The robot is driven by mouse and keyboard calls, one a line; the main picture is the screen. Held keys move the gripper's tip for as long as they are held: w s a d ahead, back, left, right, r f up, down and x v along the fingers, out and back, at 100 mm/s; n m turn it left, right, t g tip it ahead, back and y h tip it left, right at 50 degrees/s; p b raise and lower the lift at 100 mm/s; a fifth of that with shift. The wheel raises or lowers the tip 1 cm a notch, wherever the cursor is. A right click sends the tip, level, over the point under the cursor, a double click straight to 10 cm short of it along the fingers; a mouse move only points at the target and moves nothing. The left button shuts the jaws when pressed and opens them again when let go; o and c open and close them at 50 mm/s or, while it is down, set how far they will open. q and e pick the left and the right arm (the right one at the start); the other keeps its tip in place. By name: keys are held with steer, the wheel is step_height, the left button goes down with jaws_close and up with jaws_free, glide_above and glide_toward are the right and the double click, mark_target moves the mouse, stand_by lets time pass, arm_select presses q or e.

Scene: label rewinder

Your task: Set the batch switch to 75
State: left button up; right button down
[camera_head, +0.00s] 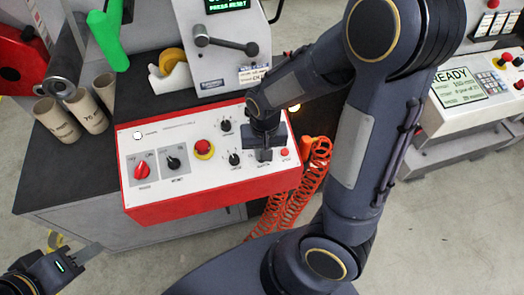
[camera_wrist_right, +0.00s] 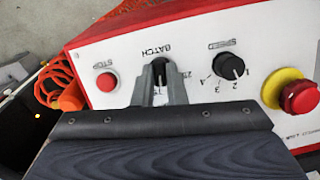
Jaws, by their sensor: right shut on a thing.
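The batch switch (camera_wrist_right: 159,70) is a black knob under the upside-down word BATCH on the white-faced red control box (camera_head: 215,200). My right gripper (camera_wrist_right: 160,92) is shut on this knob; in the head view the right gripper (camera_head: 265,150) hides it at the panel's right. Beside the knob a mark like 25 is partly visible, and another mark shows between the fingers, too covered to read. I cannot tell which mark the knob points to. My left gripper (camera_head: 74,246) is at the lower left, away from the panel, with its fingers apart and empty.
Next to the batch switch are the red stop button (camera_wrist_right: 106,82) and the speed knob (camera_wrist_right: 231,66). The red emergency button (camera_head: 204,149) and red rotary switch (camera_head: 142,171) are farther left. An orange coiled cable (camera_head: 312,170) hangs at the box's right. Cardboard cores (camera_head: 86,110) stand behind.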

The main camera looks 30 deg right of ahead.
steer(key=shift+m, duration=1)
steer(key=c, duration=1.5)
jaws_free()
steer(key=shift+o, duration=0.2)
step_height(320, 180, up, 8)
steer(key=p, duration=0.1)
steer(key=shift+s+d, duration=0.2)
steer(key=shift+d, duration=0.15)
steer(key=shift+f, duration=0.1)
